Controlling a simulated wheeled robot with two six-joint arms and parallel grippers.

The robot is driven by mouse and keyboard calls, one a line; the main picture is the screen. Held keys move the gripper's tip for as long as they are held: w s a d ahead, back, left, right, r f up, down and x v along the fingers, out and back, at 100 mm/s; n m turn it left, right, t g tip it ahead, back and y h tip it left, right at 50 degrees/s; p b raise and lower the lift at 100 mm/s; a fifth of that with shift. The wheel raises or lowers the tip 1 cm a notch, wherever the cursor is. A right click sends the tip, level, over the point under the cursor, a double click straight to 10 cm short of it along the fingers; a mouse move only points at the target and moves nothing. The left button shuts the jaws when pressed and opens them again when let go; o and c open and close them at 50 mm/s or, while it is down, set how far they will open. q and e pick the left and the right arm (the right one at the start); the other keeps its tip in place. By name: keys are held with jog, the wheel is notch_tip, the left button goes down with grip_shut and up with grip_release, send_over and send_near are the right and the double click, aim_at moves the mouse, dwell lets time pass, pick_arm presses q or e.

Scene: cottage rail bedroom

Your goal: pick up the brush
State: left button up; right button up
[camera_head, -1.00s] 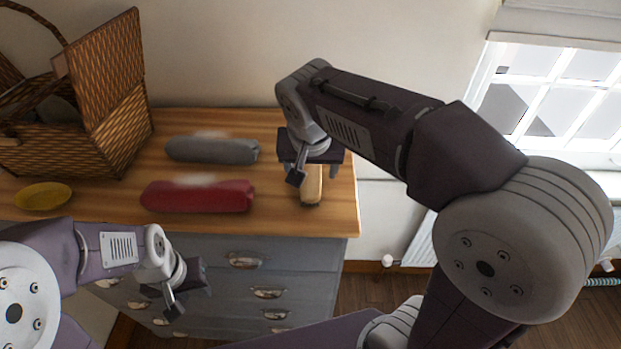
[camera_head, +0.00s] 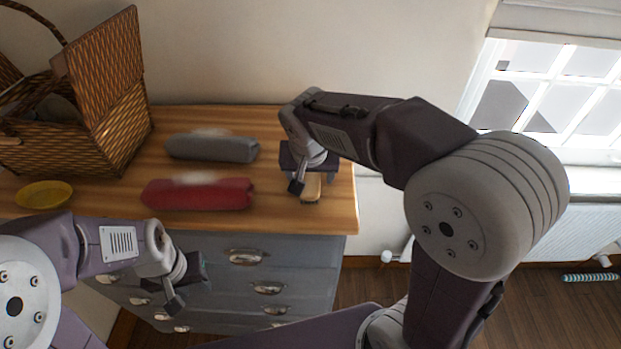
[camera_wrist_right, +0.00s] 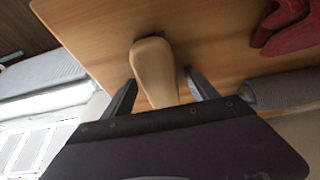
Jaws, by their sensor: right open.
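The brush (camera_head: 311,190) lies on the wooden dresser top near its right front edge, partly hidden under my right gripper (camera_head: 303,178). In the right wrist view the brush's pale wooden body (camera_wrist_right: 154,70) lies between the two open fingers of my right gripper (camera_wrist_right: 160,90), with a gap on each side. Its near end is hidden behind the gripper's body. My left gripper (camera_head: 185,288) is in front of the dresser drawers, away from the brush; its fingers are too unclear to judge.
A red rolled towel (camera_head: 198,195) and a grey rolled towel (camera_head: 212,149) lie left of the brush. A yellow dish (camera_head: 43,194) and a wicker basket (camera_head: 108,90) stand further left. The dresser top (camera_head: 270,212) ends close to the brush's right.

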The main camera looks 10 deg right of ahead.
jog(key=shift+f, duration=0.1)
jog(key=c, duration=1.5)
grip_shut()
jog(key=shift+r+p, duration=0.3)
jog(key=shift+r, duration=0.05)
jog(key=shift+w+r, duration=0.1)
jog(key=shift+r, duration=0.15)
notch_tip(320, 180, up, 3)
jog(key=shift+b, duration=0.35)
jog(key=s+d+r+b, duration=0.5)
jog(key=s+r+b, duration=0.2)
jog(key=s+b, duration=0.2)
jog(key=shift+s+r, duration=0.2)
jog(key=shift+s, duration=0.7)
